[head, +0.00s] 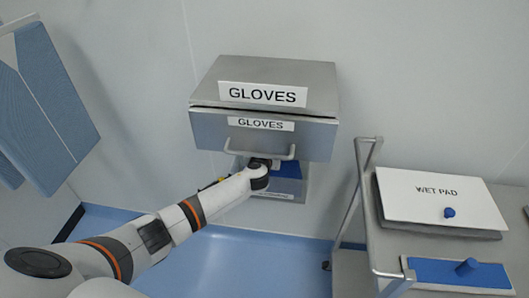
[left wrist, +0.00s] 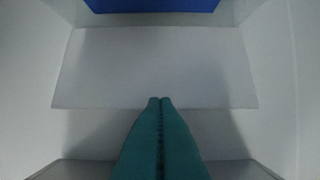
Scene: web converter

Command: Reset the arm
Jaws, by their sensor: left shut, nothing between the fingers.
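My left arm (head: 190,212) reaches from the lower left of the head view up to the front of the grey metal glove dispenser (head: 270,75). Its wrist end is just below the dispenser's handle (head: 258,152), and the fingers are hidden there. In the left wrist view my left gripper (left wrist: 160,102) shows two teal fingers pressed together with nothing between them. They point toward a pale flat panel (left wrist: 155,65) with a blue area (left wrist: 152,5) above it. I cannot tell whether the fingertips touch anything. My right gripper is in neither view.
A grey cart (head: 400,240) stands at the right with a white "WET PAD" lid (head: 440,195) and a blue lid (head: 440,272) with a knob.

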